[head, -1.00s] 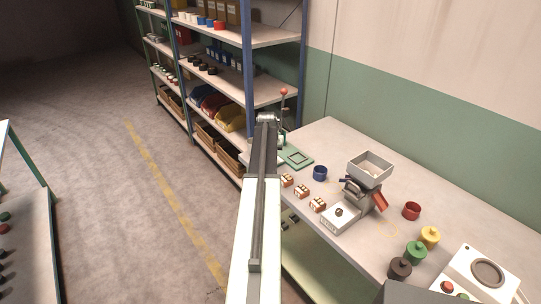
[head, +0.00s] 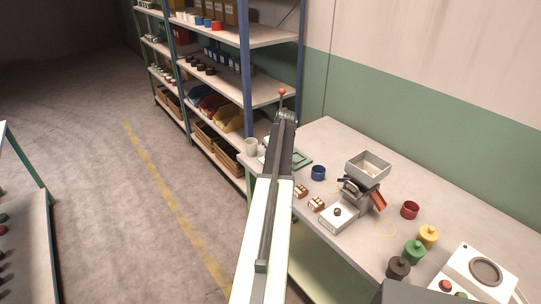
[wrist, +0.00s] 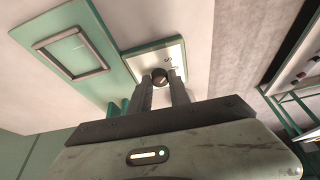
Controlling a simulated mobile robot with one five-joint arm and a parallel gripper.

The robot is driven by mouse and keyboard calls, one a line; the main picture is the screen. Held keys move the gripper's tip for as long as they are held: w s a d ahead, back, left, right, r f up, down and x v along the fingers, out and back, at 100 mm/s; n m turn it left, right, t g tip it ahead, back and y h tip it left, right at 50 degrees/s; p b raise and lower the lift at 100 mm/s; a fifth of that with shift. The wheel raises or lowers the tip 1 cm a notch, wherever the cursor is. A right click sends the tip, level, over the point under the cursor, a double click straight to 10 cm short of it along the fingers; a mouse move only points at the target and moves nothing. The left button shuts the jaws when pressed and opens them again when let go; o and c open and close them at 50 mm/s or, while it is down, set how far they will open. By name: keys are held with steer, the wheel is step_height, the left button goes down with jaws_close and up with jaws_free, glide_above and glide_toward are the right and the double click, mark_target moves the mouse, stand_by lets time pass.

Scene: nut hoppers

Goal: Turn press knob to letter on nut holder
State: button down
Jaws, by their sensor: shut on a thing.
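In the wrist view my gripper (wrist: 163,84) is shut on a small dark round knob (wrist: 160,73). The knob sits on a white plate (wrist: 172,51) with a green edge and small dark marks that are too small to read. Beside it is the green press base (wrist: 117,72) with a dark-rimmed square frame. In the head view my arm hides the fingers and the knob. The press base (head: 303,161) and its red lever ball (head: 282,91) show around my arm. Brown blocks with white tops, perhaps nut holders (head: 301,191), stand on the bench; their letters are unreadable.
A hopper machine (head: 368,167) stands mid-bench. A blue cup (head: 318,173), a red cup (head: 410,210) and a pale mug (head: 251,147) stand around. Coloured lidded jars (head: 414,251) are at the front right.

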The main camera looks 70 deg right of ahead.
steer(key=shift+n, duration=0.3)
stand_by(0.4)
steer(key=c, duration=1.2)
jaws_free()
steer(key=p+v, duration=0.7)
steer(key=shift+r, duration=0.4)
steer(key=shift+s, duration=0.1)
steer(key=shift+a, duration=0.1)
